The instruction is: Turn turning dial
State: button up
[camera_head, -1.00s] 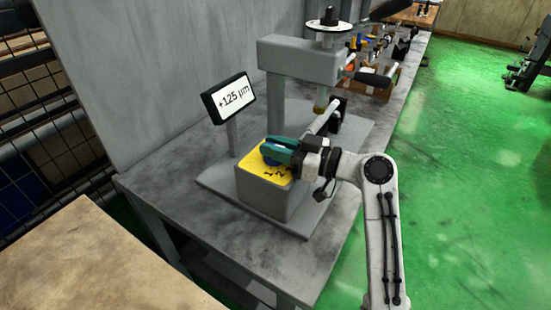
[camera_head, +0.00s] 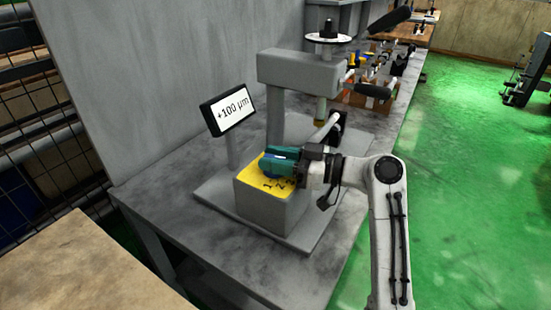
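The turning dial (camera_head: 270,173) is a small blue knob on a yellow numbered plate (camera_head: 254,182). The plate tops a grey block (camera_head: 265,206) on the machine's base. My gripper (camera_head: 268,163) has teal fingers and reaches in from the right, over the dial. The fingers hide most of the dial, and they appear to be around it. How tightly they close on it cannot be seen. A display (camera_head: 230,111) behind the block reads +100 µm.
The grinder's grey column and head (camera_head: 300,68) stand behind my gripper, with a white disc on top. An orange box (camera_head: 372,96) and tools crowd the bench's far end. A wooden surface (camera_head: 80,265) is at the lower left. Green floor (camera_head: 455,200) is open at the right.

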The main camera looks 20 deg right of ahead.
jog(key=shift+o, duration=0.5)
jog(key=v, duration=1)
jog(key=shift+s+d+b, duration=0.25)
jog(key=shift+d+b, duration=0.05)
jog(key=shift+b, duration=0.1)
